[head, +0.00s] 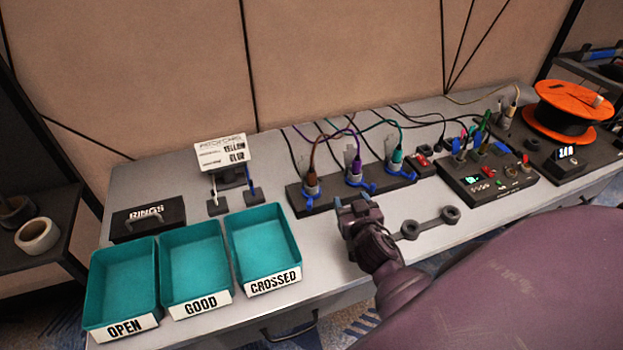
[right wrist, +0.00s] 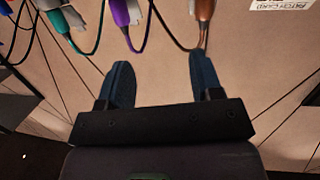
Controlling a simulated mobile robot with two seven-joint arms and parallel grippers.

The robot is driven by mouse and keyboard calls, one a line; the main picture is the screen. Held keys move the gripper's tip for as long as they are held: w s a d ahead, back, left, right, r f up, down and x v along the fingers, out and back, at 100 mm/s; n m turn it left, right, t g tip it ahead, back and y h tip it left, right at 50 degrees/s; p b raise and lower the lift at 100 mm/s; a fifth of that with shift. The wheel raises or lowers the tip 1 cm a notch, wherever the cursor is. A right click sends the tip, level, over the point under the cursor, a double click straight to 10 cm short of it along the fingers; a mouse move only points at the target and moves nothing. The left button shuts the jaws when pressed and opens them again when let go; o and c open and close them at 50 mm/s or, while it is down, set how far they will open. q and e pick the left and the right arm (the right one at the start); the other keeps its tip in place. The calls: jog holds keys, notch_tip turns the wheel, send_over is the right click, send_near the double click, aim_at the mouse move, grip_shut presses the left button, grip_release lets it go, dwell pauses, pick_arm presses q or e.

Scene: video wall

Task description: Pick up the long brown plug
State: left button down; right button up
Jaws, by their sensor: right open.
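The brown plug (head: 311,180) stands upright at the left end of a dark socket strip on the bench, with a brown cable arching from its top. In the right wrist view the brown plug (right wrist: 205,9) shows at the top edge, partly cut off. My right gripper (head: 357,204) is in front of the strip, to the right of the brown plug and apart from it. In the right wrist view the right gripper (right wrist: 162,75) has its two blue fingers spread with nothing between them. My left gripper is not in view.
A purple plug (head: 354,172) and a teal plug (head: 394,160) stand in the same strip (head: 333,196). Teal trays (head: 262,243) labelled OPEN, GOOD and CROSSED sit at the left front. A switch box (head: 487,183) and an orange spool (head: 571,106) are at the right.

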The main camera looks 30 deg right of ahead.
aim_at(314, 176)
jog(key=w+t+y, duration=0.1)
jog(key=w, duration=0.2)
jog(key=w+a+n+t+y, duration=0.1)
jog(key=w, duration=0.2)
jog(key=w+f+n+y, duration=0.1)
jog(key=w, duration=0.3)
jog(key=shift+a+f+t+y, duration=0.1)
jog(key=shift+a+t+y, duration=0.3)
jog(key=shift+w+d+b, duration=0.15)
jog(key=shift+w+b, duration=0.2)
jog(key=shift+w, duration=1)
jog(key=shift+w+d+b, duration=0.15)
jog(key=shift+w+b, duration=0.15)
jog(key=shift+w, duration=1.05)
jog(key=c, duration=1)
